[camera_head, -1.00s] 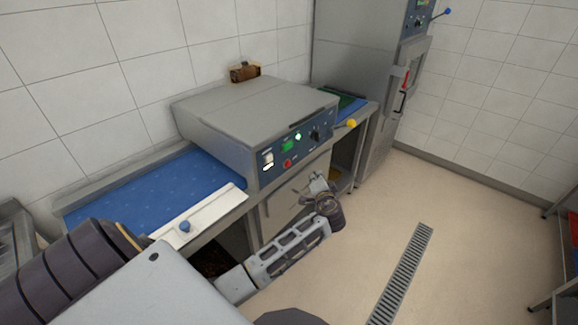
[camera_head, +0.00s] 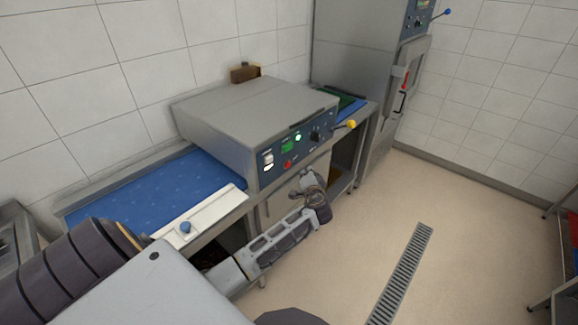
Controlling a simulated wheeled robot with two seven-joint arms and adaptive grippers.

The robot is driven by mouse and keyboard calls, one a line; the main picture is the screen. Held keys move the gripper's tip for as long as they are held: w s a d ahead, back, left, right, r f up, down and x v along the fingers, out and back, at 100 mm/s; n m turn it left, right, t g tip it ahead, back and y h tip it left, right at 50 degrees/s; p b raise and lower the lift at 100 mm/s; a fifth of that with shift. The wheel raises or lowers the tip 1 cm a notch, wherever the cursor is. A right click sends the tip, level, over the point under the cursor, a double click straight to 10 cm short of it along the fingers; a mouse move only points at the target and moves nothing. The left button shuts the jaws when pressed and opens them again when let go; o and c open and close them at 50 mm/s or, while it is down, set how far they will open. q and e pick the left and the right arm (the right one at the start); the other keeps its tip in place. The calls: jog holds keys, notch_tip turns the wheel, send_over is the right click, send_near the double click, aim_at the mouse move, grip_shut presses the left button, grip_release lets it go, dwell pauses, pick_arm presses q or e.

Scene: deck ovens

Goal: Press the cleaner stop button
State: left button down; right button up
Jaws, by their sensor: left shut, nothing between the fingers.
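The cleaner is a grey box-shaped machine (camera_head: 245,108) with a dark blue control panel (camera_head: 313,144) on its front. The red stop button (camera_head: 287,164) is low on the panel, near the white switches, and is fully visible. My left gripper (camera_head: 308,174) is shut and empty. In the picture it is just below and to the right of the red button, in front of the machine's lower front. A gap shows between them in the picture; I cannot tell the distance in depth. My right gripper is not in view.
A yellow-knobbed lever (camera_head: 351,124) sticks out at the right. A blue belt (camera_head: 150,195) runs left. The floor to the right is clear around a drain grate (camera_head: 402,272).

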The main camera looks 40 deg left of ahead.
pick_arm(q)
jog(key=shift+w+a, duration=0.2)
jog(key=shift+a, duration=2)
jog(key=shift+a, duration=1)
dwell(1.5)
jog(key=shift+d, duration=0.95)
jog(key=shift+d, duration=0.15)
jog(key=shift+s+d+b, duration=0.2)
jog(key=shift+d+b, duration=0.1)
jog(key=shift+d, duration=2.1)
